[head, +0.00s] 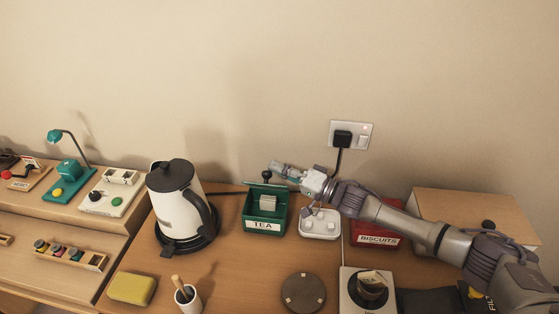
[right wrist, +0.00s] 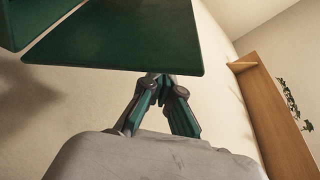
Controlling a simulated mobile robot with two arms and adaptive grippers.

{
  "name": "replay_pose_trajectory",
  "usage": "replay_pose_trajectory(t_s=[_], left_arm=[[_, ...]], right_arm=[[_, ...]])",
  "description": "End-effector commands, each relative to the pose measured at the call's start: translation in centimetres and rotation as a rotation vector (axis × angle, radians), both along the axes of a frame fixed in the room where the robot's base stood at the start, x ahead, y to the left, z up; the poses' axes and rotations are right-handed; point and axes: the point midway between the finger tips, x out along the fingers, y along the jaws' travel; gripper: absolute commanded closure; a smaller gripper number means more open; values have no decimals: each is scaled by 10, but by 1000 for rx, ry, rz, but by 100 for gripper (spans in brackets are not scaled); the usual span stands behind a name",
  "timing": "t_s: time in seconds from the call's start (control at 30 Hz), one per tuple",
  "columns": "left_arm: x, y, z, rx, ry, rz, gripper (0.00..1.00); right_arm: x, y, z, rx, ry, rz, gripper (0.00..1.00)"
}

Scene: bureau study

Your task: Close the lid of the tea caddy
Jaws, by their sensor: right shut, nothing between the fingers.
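The tea caddy (head: 252,226) is a green box with a white TEA label, on the desk in the middle of the head view. Its lid (head: 270,189) stands raised at the back, with a dark knob beside it, and pale contents show inside. In the right wrist view a dark green panel, seemingly the lid (right wrist: 135,40), fills the upper left and hides the fingertips. My right gripper (head: 276,166) is shut and empty at the lid's upper right; I cannot tell whether it touches. It also shows in the right wrist view (right wrist: 160,80). My left gripper is out of view.
A white kettle (head: 178,205) stands left of the caddy. A white tray (head: 319,229) and a red BISCUITS tin (head: 377,239) are to the right, under my right arm. A socket with a black plug (head: 343,138) is on the wall behind. A round dark mat (head: 303,292) lies in front.

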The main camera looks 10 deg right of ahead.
Motion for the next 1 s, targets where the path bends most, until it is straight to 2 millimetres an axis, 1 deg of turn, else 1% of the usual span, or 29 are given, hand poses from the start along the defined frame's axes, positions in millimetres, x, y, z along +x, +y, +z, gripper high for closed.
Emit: replay_pose_trajectory(t_s=[0.13,0.4,0.63,1.0], left_arm=[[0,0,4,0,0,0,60],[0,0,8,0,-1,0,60],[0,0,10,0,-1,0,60],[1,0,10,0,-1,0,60]], right_arm=[[-10,5,-3,-44,-107,-1,100],[-23,10,-8,-43,-104,0,100],[-28,12,-10,-42,-102,-1,100],[-29,13,-12,-43,-103,0,100]])
